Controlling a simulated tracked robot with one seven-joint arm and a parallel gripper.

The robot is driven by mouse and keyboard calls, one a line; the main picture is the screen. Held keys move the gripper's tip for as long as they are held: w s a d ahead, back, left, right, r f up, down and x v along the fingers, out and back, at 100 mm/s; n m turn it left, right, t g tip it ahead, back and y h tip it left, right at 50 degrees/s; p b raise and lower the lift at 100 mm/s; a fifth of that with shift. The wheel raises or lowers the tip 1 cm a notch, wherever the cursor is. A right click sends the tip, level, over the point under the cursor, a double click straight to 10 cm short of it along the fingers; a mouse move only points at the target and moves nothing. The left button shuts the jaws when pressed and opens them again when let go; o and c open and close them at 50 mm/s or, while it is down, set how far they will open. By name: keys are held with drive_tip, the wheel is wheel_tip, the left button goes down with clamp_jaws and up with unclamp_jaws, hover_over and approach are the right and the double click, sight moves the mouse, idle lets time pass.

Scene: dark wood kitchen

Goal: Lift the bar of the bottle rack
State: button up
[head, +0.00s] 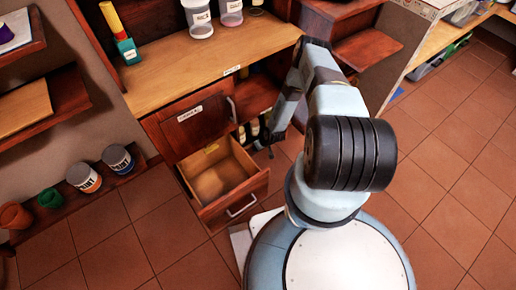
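My gripper (266,143) is small and dark at the end of my arm, low at the front of the open cabinet compartment, right of the drawers. Its fingers are too small and dark to tell open from shut. Several bottles (254,127) stand in the low compartment beside my gripper, partly hidden by it and my arm. This looks like the bottle rack's place. I cannot make out the rack's bar, nor whether my gripper touches it.
A drawer (232,203) is pulled out left of my gripper, below a labelled drawer front (196,122). The wooden counter (165,80) is above, with jars (199,20) at its back. Paint cans (84,178) stand on a low ledge at left. The tiled floor at right is clear.

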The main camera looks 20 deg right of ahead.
clamp_jaws()
